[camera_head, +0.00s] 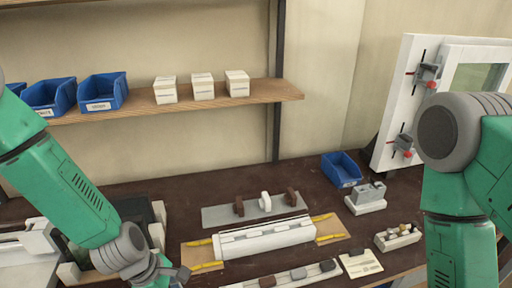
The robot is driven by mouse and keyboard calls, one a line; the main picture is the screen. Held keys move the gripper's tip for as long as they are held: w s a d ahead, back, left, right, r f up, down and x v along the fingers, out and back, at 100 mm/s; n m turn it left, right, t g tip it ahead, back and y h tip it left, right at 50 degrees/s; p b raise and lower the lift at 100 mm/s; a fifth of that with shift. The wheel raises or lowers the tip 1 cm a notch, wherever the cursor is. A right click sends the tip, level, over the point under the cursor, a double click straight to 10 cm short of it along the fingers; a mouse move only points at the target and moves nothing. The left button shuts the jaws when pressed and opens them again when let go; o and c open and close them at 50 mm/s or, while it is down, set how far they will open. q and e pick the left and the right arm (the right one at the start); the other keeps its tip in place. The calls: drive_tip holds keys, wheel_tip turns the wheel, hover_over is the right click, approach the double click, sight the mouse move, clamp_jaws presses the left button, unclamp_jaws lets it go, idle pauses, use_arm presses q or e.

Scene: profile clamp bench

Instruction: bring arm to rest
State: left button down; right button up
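My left arm (62,190) comes in from the left and slopes down to the lower left of the head view. Its grey wrist (125,248) is near the bottom edge. Only a dark part of my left gripper (172,273) shows there, cut off by the frame, and its fingers cannot be made out. My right arm (460,235) stands at the right side, with its grey joint (448,130) in front of the white framed panel. It runs down out of the frame, and my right gripper is not in view.
A white profile (263,238) lies on the dark bench (180,190) between yellow-marked pads. Behind it is a grey plate (220,216) with clamps. A blue bin (341,169), small fixtures (397,238) and a white framed panel (395,150) are right. A wooden shelf (285,91) holds bins and boxes.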

use_arm(q)
drive_tip(key=s+a+f+m, duration=0.1)
drive_tip(key=s+f+m, duration=0.1)
drive_tip(key=shift+s+a+f+y, duration=0.25)
drive_tip(key=shift+a+f+y, duration=0.05)
drive_tip(key=shift+a, duration=0.1)
drive_tip(key=s+a+f+m+y, duration=0.1)
drive_tip(key=s+a+m, duration=0.2)
drive_tip(key=s+m, duration=0.25)
drive_tip(key=s+a+f+m+g+y, duration=0.1)
drive_tip(key=s+a+f+m, duration=0.15)
drive_tip(key=s+m, duration=0.35)
drive_tip(key=s+a+m+y, duration=0.1)
drive_tip(key=s+a+m, duration=0.35)
drive_tip(key=s, duration=0.35)
drive_tip(key=w+f+b, duration=0.1)
drive_tip(key=f+b, duration=0.8)
drive_tip(key=w+d+f+m+b, duration=0.1)
drive_tip(key=w+f+b, duration=0.1)
drive_tip(key=f+b, duration=0.8)
drive_tip(key=shift+d+t, duration=0.25)
drive_tip(key=shift+t, duration=0.05)
use_arm(e)
wheel_tip(320, 180, down, 19)
drive_tip(key=shift+w, duration=0.25)
use_arm(q)
drive_tip(key=shift+r, duration=0.1)
drive_tip(key=shift+w, duration=0.1)
